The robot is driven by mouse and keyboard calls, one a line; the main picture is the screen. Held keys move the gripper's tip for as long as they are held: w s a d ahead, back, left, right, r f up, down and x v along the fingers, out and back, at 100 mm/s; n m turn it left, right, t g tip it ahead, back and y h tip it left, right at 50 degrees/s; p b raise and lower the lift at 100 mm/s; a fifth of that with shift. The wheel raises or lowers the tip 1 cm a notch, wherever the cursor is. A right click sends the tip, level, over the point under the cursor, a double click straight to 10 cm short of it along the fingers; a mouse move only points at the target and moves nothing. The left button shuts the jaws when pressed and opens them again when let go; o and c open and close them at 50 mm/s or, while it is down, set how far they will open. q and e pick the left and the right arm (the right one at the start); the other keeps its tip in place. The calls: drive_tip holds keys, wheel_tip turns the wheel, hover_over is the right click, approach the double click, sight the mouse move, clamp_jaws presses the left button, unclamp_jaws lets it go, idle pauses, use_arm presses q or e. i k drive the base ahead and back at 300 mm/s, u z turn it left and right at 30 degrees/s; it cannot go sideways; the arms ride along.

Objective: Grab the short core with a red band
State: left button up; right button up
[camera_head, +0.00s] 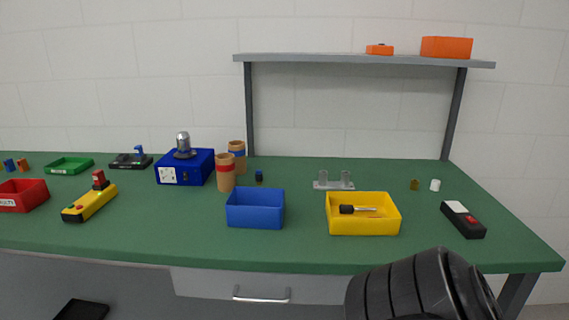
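A tan cylindrical core with a red band near its top (226,173) stands upright on the green table, left of centre. Behind it and slightly to the right stands a similar tan core with a blue band (237,157), partly hidden. The two look alike in size, so I cannot tell surely which is shorter. Both stand just right of a blue box with a metal dome on top (184,167). A black part of my own body shows at the bottom right. Neither gripper is in view.
A blue bin (255,223) stands in front, right of the cores; a yellow bin (363,228) holds a dark-handled tool. A yellow control box (90,203), red bin (22,205) and green tray (69,160) lie left. A grey shelf (330,59) spans the back.

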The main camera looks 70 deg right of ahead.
sight(225, 162)
drive_tip(key=z, duration=1.85)
